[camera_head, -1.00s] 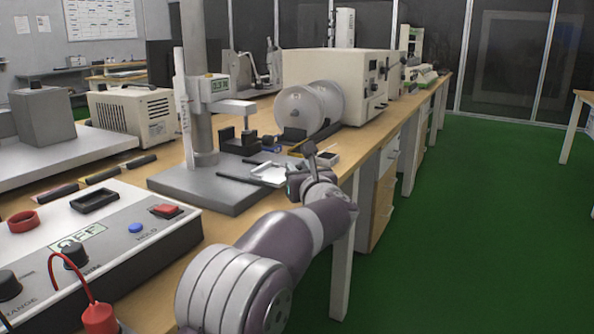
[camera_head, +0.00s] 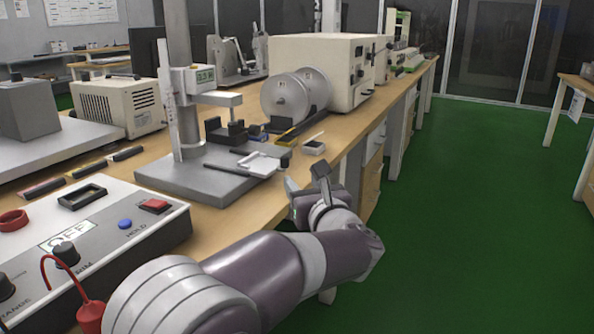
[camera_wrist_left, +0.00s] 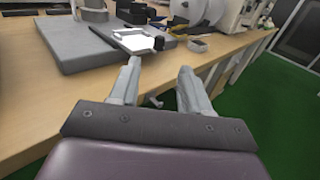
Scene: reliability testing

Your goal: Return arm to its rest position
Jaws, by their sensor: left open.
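My left arm comes in from the bottom left of the head view and ends in the left gripper (camera_head: 306,183), which is beside the front edge of the workbench (camera_head: 225,216). In the left wrist view, the left gripper (camera_wrist_left: 158,82) has its two fingers apart with nothing between them. The fingers point toward the bench edge and the grey stand base (camera_wrist_left: 75,42). My right gripper is not in view.
A grey test stand (camera_head: 180,100) with a digital gauge stands on the bench. A white control box (camera_head: 100,235) with knobs and a red lead is at the lower left. A cylinder device (camera_head: 288,95) sits farther back. Green floor (camera_head: 460,230) at the right is open.

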